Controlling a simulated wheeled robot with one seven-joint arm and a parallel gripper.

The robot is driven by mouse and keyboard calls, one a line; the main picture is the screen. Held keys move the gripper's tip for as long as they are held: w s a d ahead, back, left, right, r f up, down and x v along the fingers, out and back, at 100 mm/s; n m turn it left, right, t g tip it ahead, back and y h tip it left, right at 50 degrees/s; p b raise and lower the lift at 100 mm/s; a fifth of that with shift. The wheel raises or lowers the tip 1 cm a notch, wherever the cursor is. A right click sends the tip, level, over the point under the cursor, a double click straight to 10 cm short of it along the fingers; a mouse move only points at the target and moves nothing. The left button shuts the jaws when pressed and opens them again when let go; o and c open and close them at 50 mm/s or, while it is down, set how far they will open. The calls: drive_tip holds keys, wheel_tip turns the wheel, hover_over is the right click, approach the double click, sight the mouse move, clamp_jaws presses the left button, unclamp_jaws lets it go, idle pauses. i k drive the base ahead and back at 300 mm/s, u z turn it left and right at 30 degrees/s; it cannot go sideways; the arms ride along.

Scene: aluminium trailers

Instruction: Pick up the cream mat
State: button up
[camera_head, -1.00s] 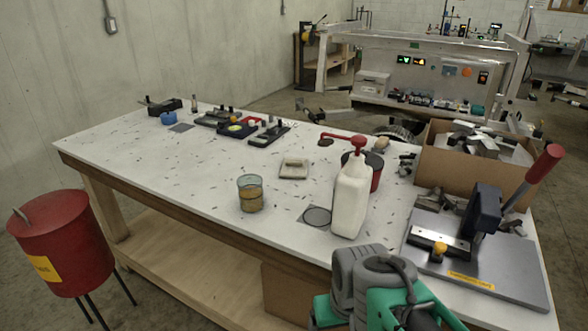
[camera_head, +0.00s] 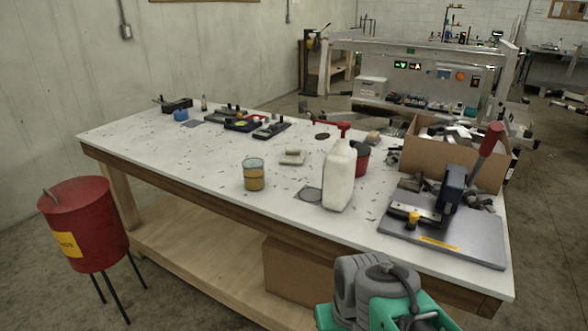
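A small pale cream square (camera_head: 291,162), which looks like the cream mat, lies flat near the middle of the white-topped table (camera_head: 215,165). A small light-coloured block (camera_head: 293,151) appears to rest on it and covers part of it. The mat lies behind and right of a glass jar with amber contents (camera_head: 254,178), and left of a white pump bottle (camera_head: 339,178). My gripper does not show; only a grey and teal part of my own body is at the bottom edge.
A dark grey square (camera_head: 308,195) lies beside the bottle. A red pot (camera_head: 361,158), an open cardboard box (camera_head: 460,165) and a lever press (camera_head: 440,232) crowd the right end. A red bin on legs (camera_head: 85,225) stands left of the table. The tabletop's near left is clear.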

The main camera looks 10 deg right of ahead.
sight(289, 156)
drive_tip(key=u, duration=0.8)
drive_tip(key=i, duration=0.35)
drive_tip(key=u, duration=0.9)
drive_tip(key=i, duration=1.55)
drive_tip(key=z, duration=0.45)
